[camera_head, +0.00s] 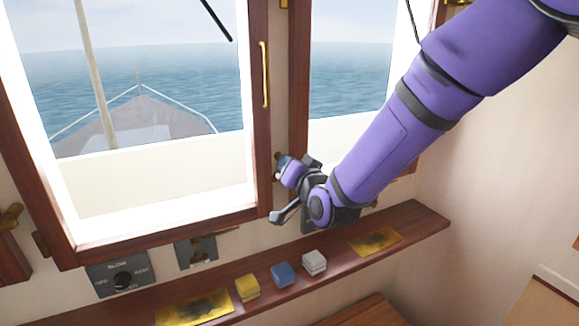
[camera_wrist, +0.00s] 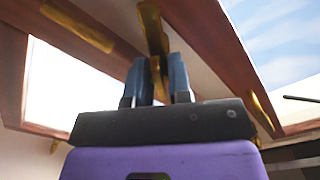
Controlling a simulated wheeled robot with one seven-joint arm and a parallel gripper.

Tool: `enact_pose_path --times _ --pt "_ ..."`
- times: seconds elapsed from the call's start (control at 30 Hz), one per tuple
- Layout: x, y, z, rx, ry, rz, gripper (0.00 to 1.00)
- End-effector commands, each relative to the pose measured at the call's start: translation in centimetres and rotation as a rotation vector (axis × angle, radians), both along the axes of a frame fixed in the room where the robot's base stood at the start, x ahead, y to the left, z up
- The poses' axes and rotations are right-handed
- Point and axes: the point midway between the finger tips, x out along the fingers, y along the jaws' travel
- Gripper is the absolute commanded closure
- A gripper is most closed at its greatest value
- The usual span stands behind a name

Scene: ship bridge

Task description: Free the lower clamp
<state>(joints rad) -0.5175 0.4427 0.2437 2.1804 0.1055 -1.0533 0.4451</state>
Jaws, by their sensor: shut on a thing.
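In the head view my gripper (camera_head: 281,160) is at the lower part of the post between the two windows. There the fingers and wrist mostly hide the clamp. How far the clamp is turned cannot be told.
A brass handle (camera_head: 264,75) is on the left window's frame. Below runs a wooden ledge (camera_head: 330,256) with yellow, blue (camera_head: 284,274) and white blocks and brass plates. A dial panel (camera_head: 122,280) is on the wall at lower left. The wall at right is clear.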

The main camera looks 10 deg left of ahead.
Motion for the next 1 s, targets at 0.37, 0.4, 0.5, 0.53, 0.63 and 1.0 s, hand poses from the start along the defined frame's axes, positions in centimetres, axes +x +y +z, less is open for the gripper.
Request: enact_pose_path --times 0.37,0.4,0.5,0.53,0.63,1.0 --pt "-0.06 0.00 -0.14 -0.272 -0.201 0.001 1.00" --pt "-0.05 -0.02 -0.14 -0.296 -0.220 0.001 1.00" --pt "-0.05 -0.03 -0.14 -0.352 -0.261 0.001 1.00" --pt "-0.06 -0.02 -0.14 -0.367 -0.272 0.001 1.00" --pt "-0.07 -0.01 -0.14 -0.410 -0.305 0.002 1.00" --pt "-0.04 -0.05 -0.16 -0.490 -0.365 0.001 1.00"
